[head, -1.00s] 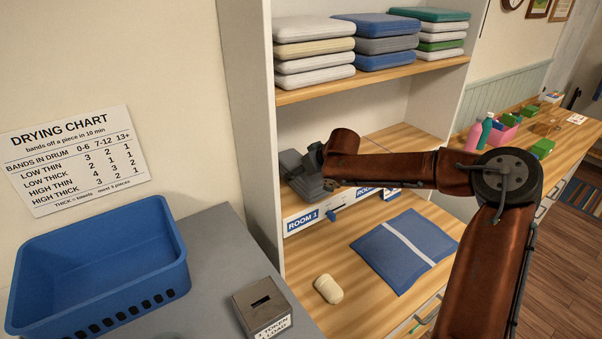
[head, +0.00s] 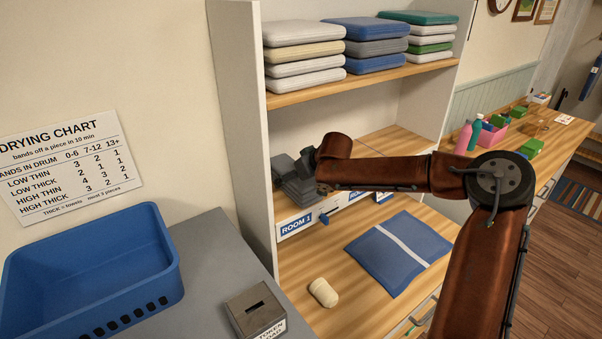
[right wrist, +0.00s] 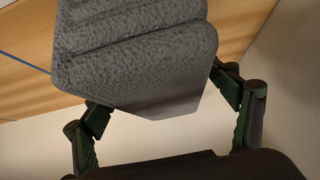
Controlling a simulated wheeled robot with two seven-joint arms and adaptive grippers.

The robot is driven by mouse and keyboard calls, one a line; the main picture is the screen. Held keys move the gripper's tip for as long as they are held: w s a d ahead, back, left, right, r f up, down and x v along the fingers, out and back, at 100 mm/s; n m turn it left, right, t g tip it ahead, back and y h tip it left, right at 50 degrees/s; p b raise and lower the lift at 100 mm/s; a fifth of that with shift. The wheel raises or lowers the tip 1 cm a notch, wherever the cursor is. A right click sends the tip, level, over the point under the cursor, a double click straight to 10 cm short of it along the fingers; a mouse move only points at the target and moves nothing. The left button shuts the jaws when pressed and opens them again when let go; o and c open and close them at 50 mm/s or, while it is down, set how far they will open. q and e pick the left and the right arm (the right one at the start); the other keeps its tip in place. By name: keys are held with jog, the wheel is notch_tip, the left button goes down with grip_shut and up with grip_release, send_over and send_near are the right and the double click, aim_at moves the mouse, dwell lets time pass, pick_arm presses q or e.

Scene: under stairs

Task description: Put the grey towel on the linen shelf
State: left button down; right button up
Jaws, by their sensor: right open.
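The grey towel (right wrist: 140,50) is folded, with rounded layered edges. In the right wrist view it fills the upper middle, in front of my right gripper (right wrist: 160,98), whose two fingers stand wide apart, one on either side of its near end. In the head view the grey towel (head: 296,188) lies in the lower bay of the white shelf unit, behind the ROOM 1 label. My right gripper (head: 312,160) is beside it there, small and dark, its fingertips hard to make out. Whether the fingers touch the towel cannot be told. My left gripper is not in view.
An upper wooden shelf (head: 350,84) holds stacks of folded towels. Below, a blue cloth with a white stripe (head: 399,251) and a cream bar (head: 323,292) lie on the counter. A blue basket (head: 90,275) and a token box (head: 256,314) stand left.

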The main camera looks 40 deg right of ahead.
jog(key=v, duration=0.5)
jog(key=shift+s+r, duration=0.2)
jog(key=shift+r, duration=0.1)
jog(key=shift+v, duration=0.95)
jog(key=shift+s+a+r, duration=0.15)
jog(key=shift+s+r, duration=0.15)
jog(key=shift+r, duration=0.05)
jog(key=shift+v, duration=1.5)
jog(key=shift+s+f, duration=0.1)
